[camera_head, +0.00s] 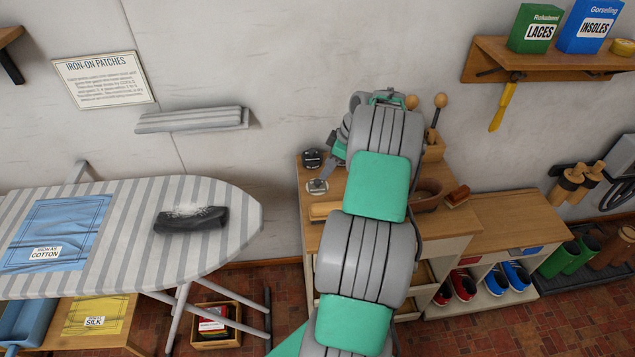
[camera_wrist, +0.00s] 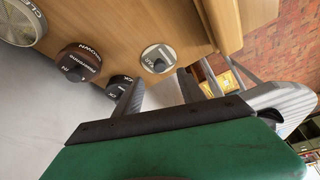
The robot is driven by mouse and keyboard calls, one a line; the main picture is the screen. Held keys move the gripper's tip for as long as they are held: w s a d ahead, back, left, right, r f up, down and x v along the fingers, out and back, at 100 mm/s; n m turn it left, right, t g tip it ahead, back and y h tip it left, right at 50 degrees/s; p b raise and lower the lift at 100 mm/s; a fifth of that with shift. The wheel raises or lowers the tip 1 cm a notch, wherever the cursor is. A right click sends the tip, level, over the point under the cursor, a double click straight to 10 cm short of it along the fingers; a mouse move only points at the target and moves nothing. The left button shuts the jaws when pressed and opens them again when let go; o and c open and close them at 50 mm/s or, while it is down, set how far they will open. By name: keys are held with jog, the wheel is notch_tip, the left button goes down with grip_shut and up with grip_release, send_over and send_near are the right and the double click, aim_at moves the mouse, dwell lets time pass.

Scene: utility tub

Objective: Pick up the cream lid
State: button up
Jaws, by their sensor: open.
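A small round lid (camera_wrist: 157,58) with a pale cream rim and a dark raised middle lies on the wooden bench top in the wrist view. It seems to be the cream lid, and it also shows in the head view (camera_head: 317,187) near the bench's left edge. My gripper (camera_wrist: 160,90) is open, with one dark finger on each side of an empty gap. The lid appears just beyond the fingertips, and I cannot tell the exact height between them.
A black round tin (camera_wrist: 119,85) sits close by the left finger. A brown tin (camera_wrist: 79,62) and a larger pale tin (camera_wrist: 18,20) stand farther left. The wooden bench (camera_head: 310,230) meets the wall behind. An ironing board (camera_head: 130,225) stands left of the bench.

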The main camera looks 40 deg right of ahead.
aim_at(318, 181)
jog(key=p+x, duration=0.2)
jog(key=x, duration=0.6)
jog(key=shift+d+r, duration=0.1)
grip_shut()
